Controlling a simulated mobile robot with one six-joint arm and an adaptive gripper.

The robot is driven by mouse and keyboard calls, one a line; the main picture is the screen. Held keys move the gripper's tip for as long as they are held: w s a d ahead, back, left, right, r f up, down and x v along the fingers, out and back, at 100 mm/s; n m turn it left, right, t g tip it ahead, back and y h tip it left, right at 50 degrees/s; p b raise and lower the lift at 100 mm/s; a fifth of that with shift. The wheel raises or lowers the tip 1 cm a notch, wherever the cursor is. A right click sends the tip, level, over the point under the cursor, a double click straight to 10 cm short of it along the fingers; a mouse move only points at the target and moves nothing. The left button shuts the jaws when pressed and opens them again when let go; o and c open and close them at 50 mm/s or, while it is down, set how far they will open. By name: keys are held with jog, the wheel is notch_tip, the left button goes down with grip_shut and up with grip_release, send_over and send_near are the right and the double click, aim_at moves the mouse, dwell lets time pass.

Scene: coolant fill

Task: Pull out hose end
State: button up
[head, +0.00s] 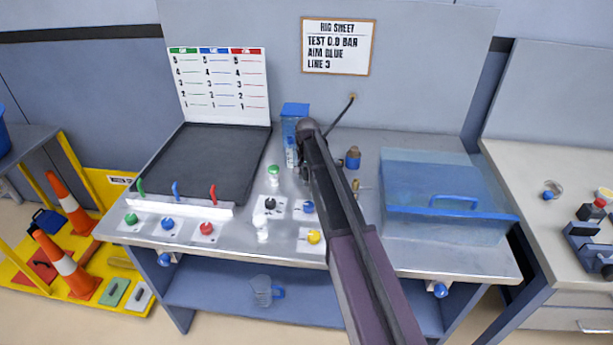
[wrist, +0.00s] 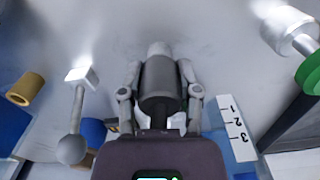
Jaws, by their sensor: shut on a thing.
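My gripper (wrist: 160,75) is shut on a dark grey cylinder with a paler end, which looks like the hose end (wrist: 160,88). One finger lies along each side of it in the wrist view. In the head view a thin dark hose (head: 343,113) runs from the back panel down toward my arm's end. My arm hides the gripper and the hose end there. A clear blue-capped container (head: 294,110) stands just left of my arm's end. Its numbered scale strip (wrist: 235,128) shows close to the right of my gripper in the wrist view. I cannot tell whether the hose end touches the container.
A clear blue-tinted tank (head: 450,218) with a handle stands on the right of the metal bench. Several coloured knobs line the bench front. A black mat (head: 212,160) lies left.

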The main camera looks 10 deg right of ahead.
jog(key=shift+r, duration=0.2)
jog(key=shift+r+p, duration=2.3)
jog(key=shift+p, duration=0.2)
